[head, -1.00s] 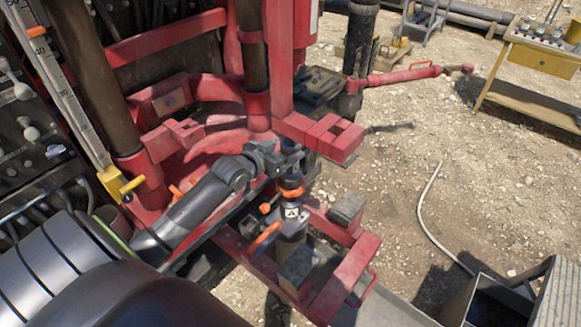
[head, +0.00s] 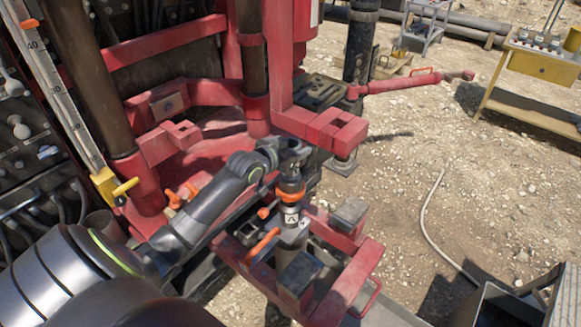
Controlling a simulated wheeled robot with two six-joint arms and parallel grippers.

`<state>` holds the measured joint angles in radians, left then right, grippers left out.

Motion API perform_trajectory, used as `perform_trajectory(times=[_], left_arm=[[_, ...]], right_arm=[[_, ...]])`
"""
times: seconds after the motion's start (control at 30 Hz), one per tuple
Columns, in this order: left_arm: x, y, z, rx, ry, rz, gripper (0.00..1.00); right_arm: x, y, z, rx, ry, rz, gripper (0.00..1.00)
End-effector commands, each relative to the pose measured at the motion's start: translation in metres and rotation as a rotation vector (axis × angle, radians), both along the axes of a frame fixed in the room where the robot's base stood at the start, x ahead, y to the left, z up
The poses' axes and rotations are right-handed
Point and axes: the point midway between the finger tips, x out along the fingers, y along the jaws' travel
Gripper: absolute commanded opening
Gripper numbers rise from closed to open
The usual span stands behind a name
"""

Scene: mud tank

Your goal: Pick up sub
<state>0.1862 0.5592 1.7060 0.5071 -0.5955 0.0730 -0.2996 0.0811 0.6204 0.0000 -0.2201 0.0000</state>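The sub (head: 291,217) is a dark upright cylinder with an orange band and a white label marked with a dark letter. It stands in the head view inside a red frame (head: 345,283), beside an orange lever. My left gripper (head: 291,152) is at the sub's upper end, just above the orange band. The fingers are small and dark against the machine, so I cannot tell whether they are closed around the sub or only beside it. The sub's lower part is hidden by the frame. My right gripper is not in view.
The red rig structure (head: 322,128) stands close behind my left gripper. Dark blocks (head: 300,272) sit on the frame near the sub. A pale hose (head: 424,215) lies on open gravel to the right. A yellow table (head: 540,62) stands at the far right.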

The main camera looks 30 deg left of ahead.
Motion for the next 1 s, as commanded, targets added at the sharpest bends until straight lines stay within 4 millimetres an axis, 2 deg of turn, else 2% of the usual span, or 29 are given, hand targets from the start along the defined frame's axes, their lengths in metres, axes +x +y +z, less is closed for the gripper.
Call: perform_trajectory(times=[0.03,0.33,0.8,1.0], left_arm=[[0.000,0.000,0.000,-0.001,0.001,0.000,0.40],[0.000,0.000,-0.001,-0.002,0.003,0.001,0.01],[0.000,-0.001,0.003,-0.001,-0.005,-0.002,0.00],[0.000,-0.001,0.011,-0.001,-0.005,-0.002,0.00]], right_arm=[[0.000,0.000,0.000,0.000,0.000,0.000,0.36],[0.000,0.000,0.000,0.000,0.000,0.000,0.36],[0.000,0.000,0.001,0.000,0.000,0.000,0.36],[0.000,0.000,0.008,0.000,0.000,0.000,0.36]])
